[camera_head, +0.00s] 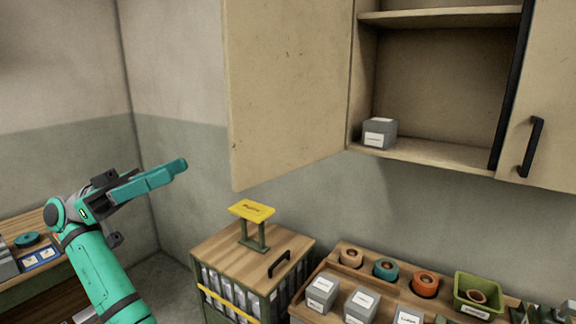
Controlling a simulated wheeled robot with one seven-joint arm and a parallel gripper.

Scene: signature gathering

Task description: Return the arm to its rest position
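My arm (100,272), teal with black bands, rises from the lower left of the head view. My gripper (175,169) is raised at the left and points right and slightly up. Its teal fingers overlap from this angle, so whether they are open or shut is unclear. Nothing held shows at its tips. It is apart from the open cabinet door (287,85) to its right and the yellow sign below right.
A wall cabinet (440,85) stands open with a grey labelled box (379,133) inside. Below are a wooden-topped file cart (222,247) with a yellow sign (251,211), and an organizer (340,258) with tape rolls and boxes. A wooden desk (30,221) is far left.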

